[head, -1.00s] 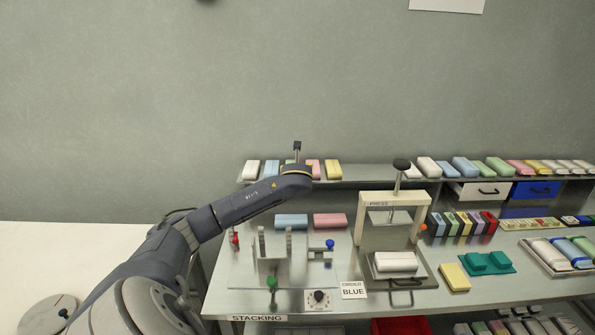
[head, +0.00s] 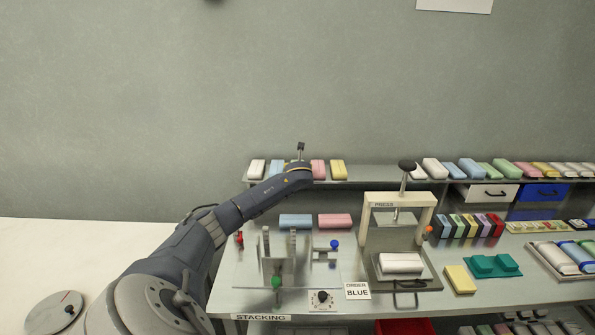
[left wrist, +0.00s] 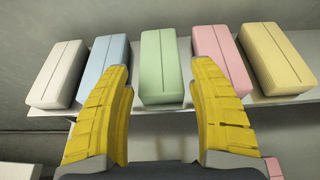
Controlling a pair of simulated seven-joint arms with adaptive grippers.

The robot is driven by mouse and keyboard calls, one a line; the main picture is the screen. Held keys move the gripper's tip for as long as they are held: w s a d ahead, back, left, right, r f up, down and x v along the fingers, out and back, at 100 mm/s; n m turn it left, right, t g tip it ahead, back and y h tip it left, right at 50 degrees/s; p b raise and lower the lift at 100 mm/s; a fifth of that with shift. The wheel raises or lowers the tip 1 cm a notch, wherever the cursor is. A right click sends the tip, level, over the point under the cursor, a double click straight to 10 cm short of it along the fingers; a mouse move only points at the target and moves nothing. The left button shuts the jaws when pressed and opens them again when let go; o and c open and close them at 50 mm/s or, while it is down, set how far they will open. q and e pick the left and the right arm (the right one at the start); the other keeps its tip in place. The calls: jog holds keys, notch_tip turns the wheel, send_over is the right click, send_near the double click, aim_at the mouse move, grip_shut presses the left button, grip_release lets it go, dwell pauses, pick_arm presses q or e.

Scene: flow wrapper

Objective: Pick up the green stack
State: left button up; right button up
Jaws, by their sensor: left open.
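The green stack (left wrist: 163,65) stands on a shelf in the left wrist view, between a blue stack (left wrist: 104,70) and a pink stack (left wrist: 222,60). My left gripper (left wrist: 161,78) is open, its yellow fingers either side of the green stack's near end in the picture. A clear gap shows between the fingers with nothing held. I cannot tell how far the fingertips are from the stack in depth. In the head view my left wrist hides most of the green stack. My right gripper is not in view.
A white stack (left wrist: 60,72) and a yellow stack (left wrist: 276,60) stand at the ends of this row. Below the shelf, a blue block (head: 296,221) and a pink block (head: 334,220) lie on the steel table. The press (head: 398,215) stands to the right.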

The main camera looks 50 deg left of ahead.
pick_arm(q)
jog(key=shift+w+a+f, duration=0.15)
jog(key=shift+w+a, duration=0.1)
jog(key=shift+a, duration=0.1)
jog(key=shift+w+a, duration=0.1)
jog(key=shift+x, duration=2.45)
jog(key=shift+f, duration=0.15)
jog(key=c, duration=0.6)
